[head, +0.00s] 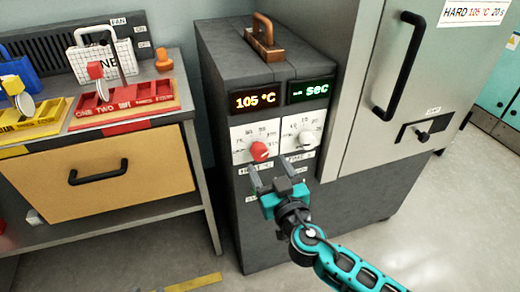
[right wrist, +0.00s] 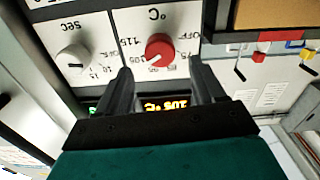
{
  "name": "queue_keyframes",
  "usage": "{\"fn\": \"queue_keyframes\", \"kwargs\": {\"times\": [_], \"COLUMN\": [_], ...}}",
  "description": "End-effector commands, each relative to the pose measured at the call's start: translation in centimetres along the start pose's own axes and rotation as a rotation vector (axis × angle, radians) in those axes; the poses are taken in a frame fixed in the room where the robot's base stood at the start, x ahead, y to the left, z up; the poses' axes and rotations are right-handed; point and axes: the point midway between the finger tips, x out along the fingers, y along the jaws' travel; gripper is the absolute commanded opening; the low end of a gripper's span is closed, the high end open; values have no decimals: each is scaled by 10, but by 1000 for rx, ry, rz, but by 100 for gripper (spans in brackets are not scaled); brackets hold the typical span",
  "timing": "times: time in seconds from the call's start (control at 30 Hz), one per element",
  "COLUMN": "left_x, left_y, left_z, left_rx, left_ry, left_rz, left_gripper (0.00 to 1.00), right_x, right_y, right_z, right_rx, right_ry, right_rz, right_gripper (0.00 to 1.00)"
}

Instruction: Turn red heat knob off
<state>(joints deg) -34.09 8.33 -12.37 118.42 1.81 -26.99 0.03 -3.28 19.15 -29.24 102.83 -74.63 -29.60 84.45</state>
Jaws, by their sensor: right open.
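The red heat knob (head: 259,151) is on a white dial plate on the dark cabinet's front, below an orange display (head: 255,99) reading 105 °C. In the right wrist view, which looks upside down, the red knob (right wrist: 159,48) has its white mark near 105; OFF is printed on the same dial. My right gripper (head: 269,173) is open and empty, just below the knob in the head view. In the wrist view its fingers (right wrist: 160,75) lie either side of the knob's line, with the knob just beyond the tips. I see no contact. My left gripper is out of view.
A white seconds knob (head: 306,138) sits right beside the red one, under a green display (head: 311,90). A door handle (head: 401,65) juts out at the right. A bench with red (head: 124,106) and yellow trays stands left. A brown-handled block (head: 264,38) tops the cabinet.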

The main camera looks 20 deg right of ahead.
Motion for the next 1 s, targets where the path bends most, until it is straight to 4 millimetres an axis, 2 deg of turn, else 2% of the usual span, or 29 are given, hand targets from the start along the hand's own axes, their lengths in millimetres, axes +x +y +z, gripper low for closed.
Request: {"fn": "queue_keyframes", "kwargs": {"times": [0.03,0.2,0.4,0.8,1.0], "left_x": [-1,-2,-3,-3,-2], "left_y": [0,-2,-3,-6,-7], "left_z": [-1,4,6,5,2], "left_rx": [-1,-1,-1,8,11], "left_ry": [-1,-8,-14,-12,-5], "left_rz": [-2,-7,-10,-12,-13], "left_gripper": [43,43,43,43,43], "right_x": [11,39,58,64,64], "right_y": [0,0,0,0,0], "right_z": [-2,-2,0,0,0], "right_rx": [0,-1,0,0,0], "right_ry": [2,1,0,-1,-1], "right_rz": [0,1,-1,-1,-1], "right_gripper": [69,69,69,69,50]}}
